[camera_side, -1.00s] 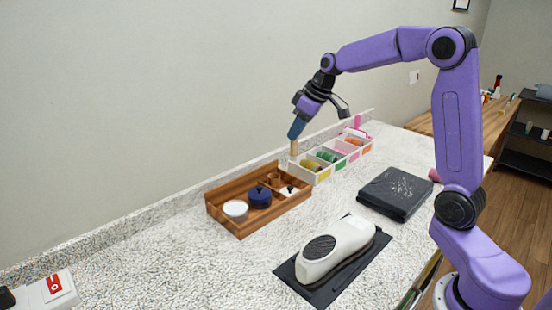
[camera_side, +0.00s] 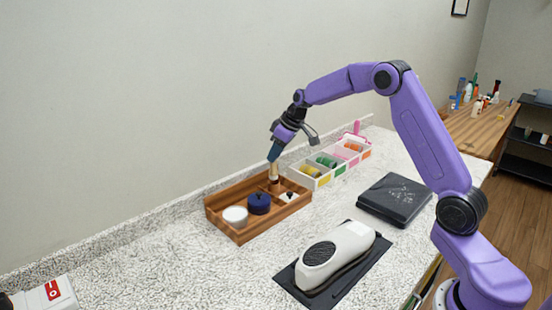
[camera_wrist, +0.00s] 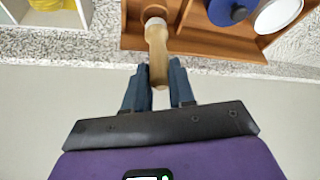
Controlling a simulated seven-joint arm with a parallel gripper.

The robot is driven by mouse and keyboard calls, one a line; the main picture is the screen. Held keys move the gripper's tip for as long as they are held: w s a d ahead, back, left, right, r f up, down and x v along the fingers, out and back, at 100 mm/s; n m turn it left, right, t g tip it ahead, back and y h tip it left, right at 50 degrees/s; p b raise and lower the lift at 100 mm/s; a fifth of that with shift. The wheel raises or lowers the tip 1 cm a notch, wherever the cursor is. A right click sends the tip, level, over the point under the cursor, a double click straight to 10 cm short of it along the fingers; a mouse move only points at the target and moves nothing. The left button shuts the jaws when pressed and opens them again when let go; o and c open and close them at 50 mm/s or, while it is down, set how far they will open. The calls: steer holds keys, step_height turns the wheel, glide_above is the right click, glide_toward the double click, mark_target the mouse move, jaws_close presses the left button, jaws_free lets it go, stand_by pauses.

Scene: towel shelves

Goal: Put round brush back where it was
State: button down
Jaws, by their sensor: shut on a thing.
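A round brush with a light wooden handle (camera_wrist: 158,50) is held upright by my gripper (camera_side: 274,158). In the wrist view my gripper's blue fingers (camera_wrist: 158,84) are shut on the handle's end. In the side view the brush (camera_side: 274,175) hangs down at the wooden organizer tray (camera_side: 240,235), by its back right compartment. The wrist view also shows the tray (camera_wrist: 195,42) beneath the brush. Whether the brush's lower end touches the tray floor cannot be told.
In the tray are a white round container (camera_side: 235,215), a dark blue lidded jar (camera_side: 259,203) and a small white item (camera_side: 289,197). A white bin with coloured rolls (camera_side: 308,178) stands behind. A black case (camera_side: 394,198) and a white device (camera_side: 335,252) lie right.

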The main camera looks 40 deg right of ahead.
mark_target(276, 170)
steer(key=shift+f, duration=0.95)
steer(key=shift+f, duration=0.65)
steer(key=c, duration=0.9)
jaws_free()
steer(key=shift+c, duration=0.2)
steer(key=v, duration=1.3)
steer(key=shift+r, duration=0.2)
